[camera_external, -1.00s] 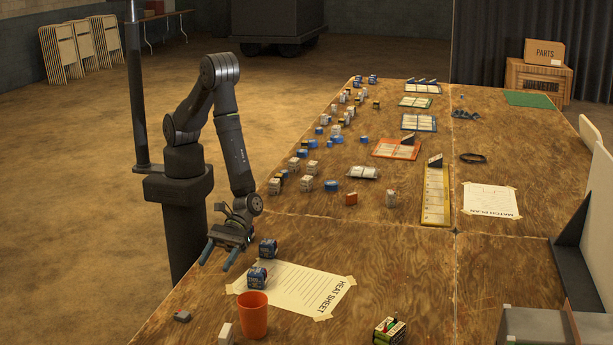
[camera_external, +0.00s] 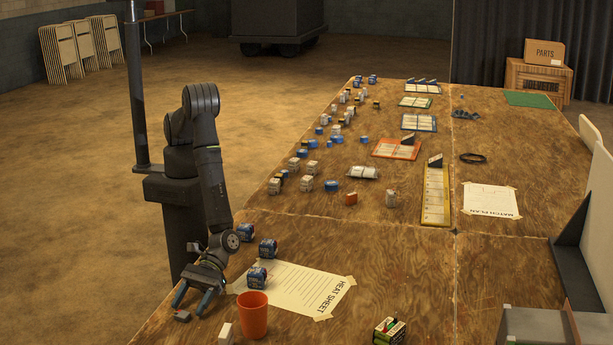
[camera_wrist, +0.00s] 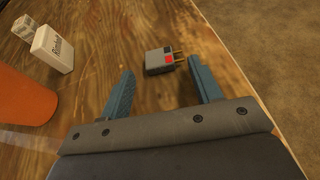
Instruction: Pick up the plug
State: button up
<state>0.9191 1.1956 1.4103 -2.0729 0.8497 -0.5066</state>
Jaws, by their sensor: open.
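In the external view my gripper (camera_external: 191,303) is low over the table, right by the plug.
An orange cup (camera_external: 253,316) stands right of my gripper; it also shows in the wrist view (camera_wrist: 22,97). A white labelled box (camera_wrist: 53,48) is near it. The table edge drops to the floor beside the plug.

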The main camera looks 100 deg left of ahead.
jog(key=shift+d, duration=0.2)
jog(key=c, duration=1.1)
jog(key=shift+o, duration=0.2)
